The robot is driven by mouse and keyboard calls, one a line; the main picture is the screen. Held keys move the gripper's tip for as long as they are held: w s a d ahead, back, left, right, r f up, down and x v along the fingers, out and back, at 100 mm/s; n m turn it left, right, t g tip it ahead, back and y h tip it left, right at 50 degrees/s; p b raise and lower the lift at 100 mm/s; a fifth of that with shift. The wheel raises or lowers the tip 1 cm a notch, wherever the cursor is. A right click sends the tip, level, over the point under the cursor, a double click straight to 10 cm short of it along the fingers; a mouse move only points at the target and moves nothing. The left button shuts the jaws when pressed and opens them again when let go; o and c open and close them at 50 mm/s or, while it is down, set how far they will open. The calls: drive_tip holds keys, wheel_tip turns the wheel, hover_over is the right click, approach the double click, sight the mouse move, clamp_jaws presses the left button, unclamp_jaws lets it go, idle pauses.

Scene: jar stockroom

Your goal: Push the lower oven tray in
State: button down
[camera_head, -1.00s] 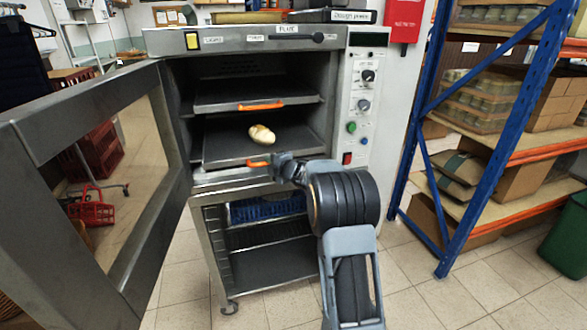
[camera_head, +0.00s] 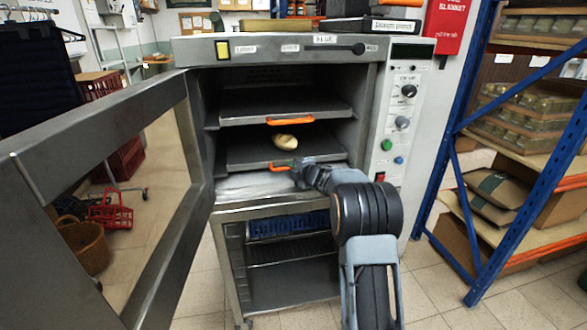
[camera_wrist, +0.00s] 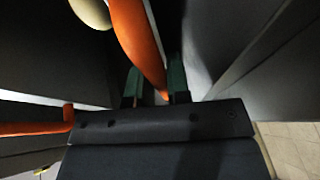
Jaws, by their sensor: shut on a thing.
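The lower oven tray (camera_head: 245,152) is a dark flat sheet inside the open oven, with a pale bread roll (camera_head: 285,142) on it. Its orange handle (camera_head: 276,168) is at the front edge. My gripper (camera_head: 293,168) is at that handle, shut on it. In the wrist view the orange handle (camera_wrist: 138,35) passes between the green-tipped fingers of my gripper (camera_wrist: 156,88), and part of the bread (camera_wrist: 90,10) shows beyond. Bare oven floor (camera_head: 240,186) shows in front of the lower tray. My wrist hides the tray's right front corner.
The upper tray (camera_head: 250,105) sits above with its own orange handle (camera_head: 290,121). The oven door (camera_head: 105,115) stands wide open on the left. The control panel (camera_head: 405,110) is right of the opening. A blue shelving rack (camera_head: 455,200) stands further right.

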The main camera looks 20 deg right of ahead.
drive_tip(key=c, duration=1.5)
unclamp_jaws()
drive_tip(key=shift+r, duration=0.25)
drive_tip(key=shift+c, duration=0.2)
drive_tip(key=o, duration=0.3)
drive_tip(key=shift+w+f, duration=0.2)
drive_tip(key=shift+w, duration=0.1)
drive_tip(key=shift+o, duration=0.7)
drive_tip(key=shift+s, duration=0.1)
drive_tip(key=v, duration=1.3)
drive_tip(key=shift+s+b, duration=0.35)
drive_tip(key=shift+d, duration=0.1)
